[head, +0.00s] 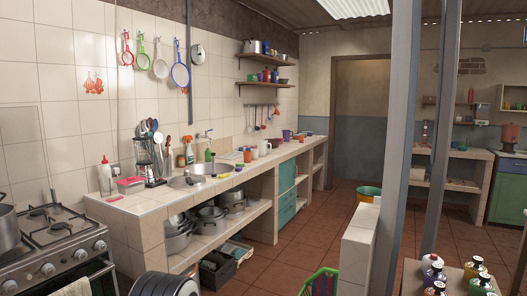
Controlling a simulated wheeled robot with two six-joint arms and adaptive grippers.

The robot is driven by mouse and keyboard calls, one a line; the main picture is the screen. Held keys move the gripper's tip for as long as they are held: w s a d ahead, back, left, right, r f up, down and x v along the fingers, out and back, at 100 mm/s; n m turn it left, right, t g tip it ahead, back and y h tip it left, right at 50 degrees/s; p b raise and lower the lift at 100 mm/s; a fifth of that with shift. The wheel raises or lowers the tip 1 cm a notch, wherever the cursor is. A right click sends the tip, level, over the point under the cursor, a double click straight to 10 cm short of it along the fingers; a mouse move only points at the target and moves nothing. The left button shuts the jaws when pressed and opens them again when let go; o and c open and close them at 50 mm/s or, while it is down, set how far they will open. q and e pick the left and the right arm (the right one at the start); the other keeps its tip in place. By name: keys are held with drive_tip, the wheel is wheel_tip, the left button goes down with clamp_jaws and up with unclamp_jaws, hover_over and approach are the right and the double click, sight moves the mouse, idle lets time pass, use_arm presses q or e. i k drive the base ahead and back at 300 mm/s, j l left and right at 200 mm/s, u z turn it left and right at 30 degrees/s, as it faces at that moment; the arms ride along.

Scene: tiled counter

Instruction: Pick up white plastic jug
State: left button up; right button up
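A small white jug-like vessel (264,148) stands upright on the far part of the tiled counter, among cups; it is too small to tell whether it is plastic. A white bottle with a red cap (105,177) stands at the near left end of the counter. Neither of my grippers shows in the head view.
The tiled counter (137,204) holds a sink (187,181), a utensil holder and spray bottles. A stove (50,240) is at left. A low wall (357,240), grey posts (397,150) and a table with several bottles (433,272) are at right. Red floor (300,240) lies between.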

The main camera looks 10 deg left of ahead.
sight(262, 145)
drive_tip(key=i+l+u, duration=0.1)
drive_tip(key=i+u, duration=0.35)
drive_tip(key=i+j+u, duration=0.2)
drive_tip(key=i+u, duration=0.2)
drive_tip(key=i, duration=0.35)
drive_tip(key=i+u, duration=0.45)
drive_tip(key=i, duration=0.25)
drive_tip(key=i+z, duration=0.35)
drive_tip(key=i, duration=0.2)
drive_tip(key=i+z, duration=0.35)
drive_tip(key=i, duration=0.2)
drive_tip(key=i+j+z, duration=0.35)
drive_tip(key=i, duration=0.15)
drive_tip(key=i+l, duration=0.05)
